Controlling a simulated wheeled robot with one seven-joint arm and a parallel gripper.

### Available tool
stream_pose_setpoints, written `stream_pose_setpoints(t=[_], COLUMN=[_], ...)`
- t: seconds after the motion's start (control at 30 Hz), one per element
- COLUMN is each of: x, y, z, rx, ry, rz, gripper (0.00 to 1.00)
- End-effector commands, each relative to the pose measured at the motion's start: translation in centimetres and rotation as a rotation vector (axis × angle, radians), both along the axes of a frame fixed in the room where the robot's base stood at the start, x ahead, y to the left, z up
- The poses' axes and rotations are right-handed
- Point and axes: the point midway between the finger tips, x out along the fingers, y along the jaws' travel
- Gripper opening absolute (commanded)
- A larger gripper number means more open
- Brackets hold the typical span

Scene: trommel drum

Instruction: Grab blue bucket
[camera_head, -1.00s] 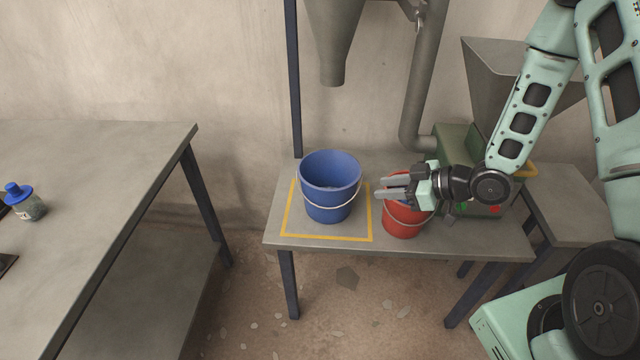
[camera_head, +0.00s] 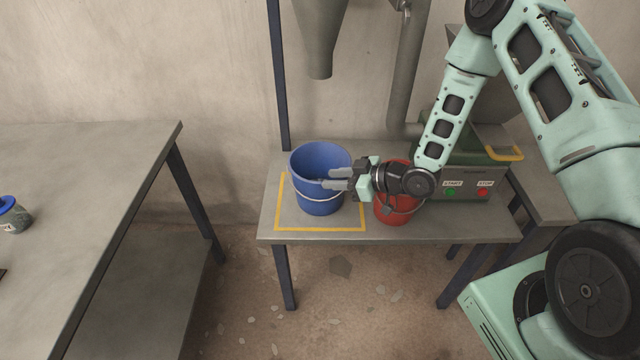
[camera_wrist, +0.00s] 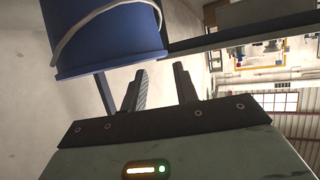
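The blue bucket (camera_head: 318,188) stands upright inside a yellow square outline on the metal table, its white wire handle hanging down at the front. My gripper (camera_head: 338,179) points left, with its fingertips overlapping the bucket's right side in the head view. In the wrist view the gripper's two fingers (camera_wrist: 160,88) are apart with nothing visible between them. The blue bucket (camera_wrist: 105,38) fills the upper left there, just beyond the fingers; whether they touch it I cannot tell.
A red bucket (camera_head: 394,208) stands right of the blue one, under my wrist. A green box (camera_head: 468,180) with start and stop buttons is behind at right. A grey funnel (camera_head: 320,45) hangs above. A grey table (camera_head: 90,200) at left holds a blue-lidded jar (camera_head: 13,215).

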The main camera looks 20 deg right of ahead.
Motion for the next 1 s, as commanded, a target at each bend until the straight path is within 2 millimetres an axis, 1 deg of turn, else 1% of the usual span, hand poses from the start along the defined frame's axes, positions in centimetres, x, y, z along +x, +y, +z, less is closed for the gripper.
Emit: stream_pose_setpoints(t=[0.07, 0.3, 0.4, 0.5, 0.7, 0.73, 0.77, 0.8, 0.83, 1.0], x=[0.3, 2.5, 3.1, 3.4, 3.5, 3.5, 3.5, 3.5, 3.5, 3.4], y=[0.5, 3.0, 3.7, 4.1, 4.1, 4.1, 4.1, 4.1, 4.1, 4.0], z=[-0.2, -1.6, -2.0, -2.2, -2.2, -2.2, -2.2, -2.2, -2.2, -2.2], rx=[0.000, 0.000, 0.000, 0.001, 0.000, 0.000, 0.000, 0.000, 0.000, 0.000], ry=[0.001, 0.000, 0.000, 0.000, 0.000, 0.000, 0.000, 0.000, 0.000, 0.001], rz=[0.002, 0.003, 0.001, 0.001, 0.001, 0.001, 0.000, 0.000, 0.000, 0.000], gripper=[0.30, 0.30, 0.30, 0.30, 0.30, 0.24, 0.16, 0.05, 0.00, 0.00])
